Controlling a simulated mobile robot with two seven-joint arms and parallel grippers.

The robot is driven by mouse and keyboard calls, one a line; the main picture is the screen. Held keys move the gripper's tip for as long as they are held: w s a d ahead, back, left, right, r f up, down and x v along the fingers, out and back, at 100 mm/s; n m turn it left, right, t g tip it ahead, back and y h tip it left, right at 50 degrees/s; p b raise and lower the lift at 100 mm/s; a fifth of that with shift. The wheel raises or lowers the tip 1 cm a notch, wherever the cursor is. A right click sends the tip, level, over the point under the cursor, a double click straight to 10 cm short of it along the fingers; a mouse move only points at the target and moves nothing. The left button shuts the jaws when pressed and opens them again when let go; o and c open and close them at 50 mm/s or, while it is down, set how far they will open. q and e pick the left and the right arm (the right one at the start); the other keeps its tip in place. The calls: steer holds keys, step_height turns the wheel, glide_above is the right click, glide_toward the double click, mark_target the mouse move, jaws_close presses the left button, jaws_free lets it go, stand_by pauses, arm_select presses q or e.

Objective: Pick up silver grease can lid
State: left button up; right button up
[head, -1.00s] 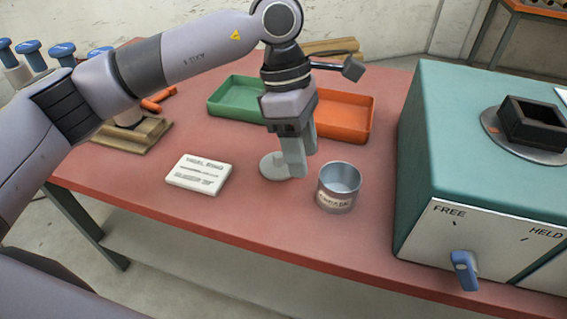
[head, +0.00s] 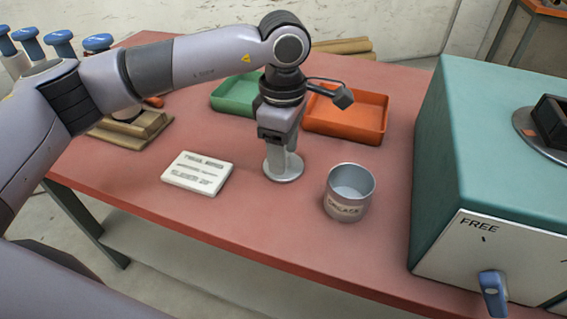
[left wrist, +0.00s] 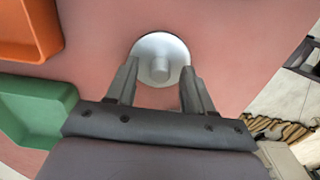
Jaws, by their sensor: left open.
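The silver grease can lid (head: 285,174) lies flat on the red table, left of the open grease can (head: 348,192). In the left wrist view the lid (left wrist: 160,46) is a round disc with a raised knob in its middle. My left gripper (head: 282,165) points down over the lid. In the left wrist view its two fingers (left wrist: 156,82) are apart, with the knob between and just ahead of the tips; I cannot tell how far above the lid they are. The fingers hide part of the lid in the head view. My right gripper is not in view.
A green tray (head: 234,101) and an orange tray (head: 345,133) stand behind the gripper. A white labelled block (head: 197,174) lies to the left. A teal machine (head: 490,150) with a blue lever (head: 494,293) stands at the right. The table front is clear.

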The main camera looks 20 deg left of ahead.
arm_select(q)
jaws_close()
steer(key=shift+r, duration=0.1)
